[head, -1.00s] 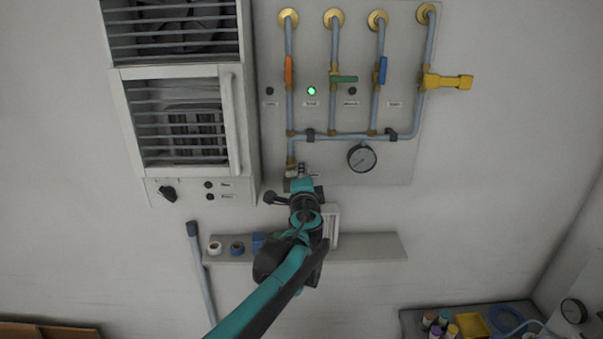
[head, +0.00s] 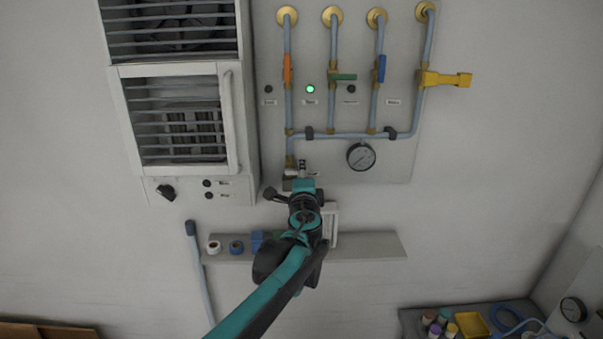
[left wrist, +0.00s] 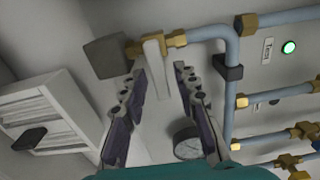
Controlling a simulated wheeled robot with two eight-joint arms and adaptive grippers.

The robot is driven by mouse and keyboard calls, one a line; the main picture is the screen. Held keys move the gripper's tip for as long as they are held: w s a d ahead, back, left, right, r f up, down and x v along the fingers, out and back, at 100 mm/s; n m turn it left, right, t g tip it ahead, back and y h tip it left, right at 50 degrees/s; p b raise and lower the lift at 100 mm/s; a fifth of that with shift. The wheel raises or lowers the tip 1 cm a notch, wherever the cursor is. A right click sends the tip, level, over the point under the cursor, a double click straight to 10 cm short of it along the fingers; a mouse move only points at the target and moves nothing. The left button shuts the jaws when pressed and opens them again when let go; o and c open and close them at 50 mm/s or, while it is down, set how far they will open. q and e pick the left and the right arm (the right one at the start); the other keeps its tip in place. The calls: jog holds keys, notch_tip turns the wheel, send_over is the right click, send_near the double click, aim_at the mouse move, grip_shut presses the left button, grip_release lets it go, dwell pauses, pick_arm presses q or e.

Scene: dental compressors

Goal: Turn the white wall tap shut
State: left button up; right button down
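The white wall tap's lever (left wrist: 155,66) stands out from a brass valve (left wrist: 176,38) at the end of the blue-grey pipe. In the left wrist view the lever lies between the two fingers of my left gripper (left wrist: 158,82), with a visible gap on the right finger's side. The fingers are apart, and I see no clear contact. In the head view my left gripper (head: 301,172) is at the pipe's lower left end and covers most of the tap. My right gripper is in neither view.
A dark grey block (left wrist: 104,57) sits beside the valve. A pressure gauge (head: 361,156) is just right of the gripper. Orange (head: 288,68), green (head: 343,77), blue (head: 382,68) and yellow (head: 446,79) handles are above.

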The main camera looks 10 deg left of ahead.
pick_arm(q)
jog(key=v, duration=1.2)
jog(key=shift+r, duration=0.1)
jog(key=s+a+f+n+g+b, duration=0.2)
jog(key=s+a+f+n+b, duration=0.15)
jog(key=f, duration=0.45)
jog(key=s+a+f+n+g+b, duration=0.2)
jog(key=s+f+b, duration=0.25)
jog(key=f, duration=0.35)
jog(key=s+a+f+n+g+b, duration=0.2)
jog(key=s+a+f+n+b, duration=0.15)
jog(key=f, duration=0.35)
jog(key=s+d+f+n+g+h+b, duration=0.2)
jog(key=s+f+b, duration=0.4)
jog(key=f, duration=0.6)
jog(key=s+d+f+n+g+h+b, duration=0.2)
jog(key=s+d+f+n+h+b, duration=0.1)
jog(key=f, duration=1)
jog(key=s+d+n+b, duration=0.1)
jog(key=s+d+b, duration=0.1)
jog(key=s+b, duration=0.1)
jog(key=shift+s+f, duration=0.35)
jog(key=shift+s, duration=0.55)
